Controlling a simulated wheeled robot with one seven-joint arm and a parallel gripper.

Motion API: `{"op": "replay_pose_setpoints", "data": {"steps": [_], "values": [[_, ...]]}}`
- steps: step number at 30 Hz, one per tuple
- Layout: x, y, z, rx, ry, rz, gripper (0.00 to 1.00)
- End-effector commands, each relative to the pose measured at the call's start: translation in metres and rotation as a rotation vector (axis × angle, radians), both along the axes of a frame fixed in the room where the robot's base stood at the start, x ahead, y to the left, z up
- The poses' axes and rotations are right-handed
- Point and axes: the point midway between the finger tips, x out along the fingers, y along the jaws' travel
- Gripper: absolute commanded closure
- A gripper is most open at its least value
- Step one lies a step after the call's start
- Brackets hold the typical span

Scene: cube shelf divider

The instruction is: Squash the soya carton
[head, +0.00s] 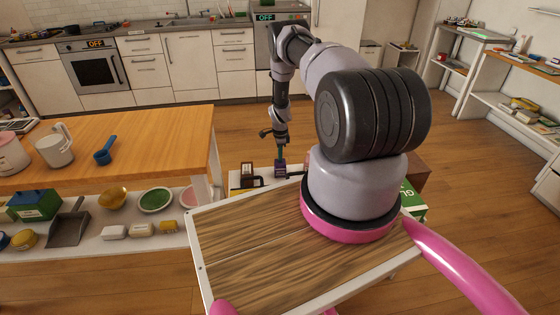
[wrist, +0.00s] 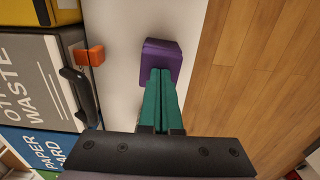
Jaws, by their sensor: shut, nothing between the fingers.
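A small purple block-like thing (wrist: 163,58), which I take to be the soya carton, stands on a white surface (wrist: 121,55). No label on it is readable. It also shows in the head view as a small purple patch (head: 280,171) below my gripper (head: 281,157). In the wrist view my gripper (wrist: 160,72) has its green fingers together with nothing between them. The fingertips overlap the near edge of the purple thing. I cannot tell whether they touch it. The far side of the carton is hidden.
A grey waste bin (wrist: 47,72) with a black handle (wrist: 78,92) and an orange latch (wrist: 92,55) is left of the purple thing. A yellow bin (wrist: 22,15) and a blue paper bin (wrist: 35,147) flank it. A wooden-topped counter (head: 120,140) stands left in the head view.

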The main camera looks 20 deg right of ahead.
Motion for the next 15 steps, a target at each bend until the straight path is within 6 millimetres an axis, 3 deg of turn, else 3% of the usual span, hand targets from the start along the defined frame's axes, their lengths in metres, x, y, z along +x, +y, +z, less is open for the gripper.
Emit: {"op": "replay_pose_setpoints", "data": {"steps": [10,15], "values": [[-0.0014,0.0007,-0.0119,0.001,0.003,-0.001,1.0],[-0.0005,0.0005,-0.0064,0.001,0.002,-0.001,1.0]]}}
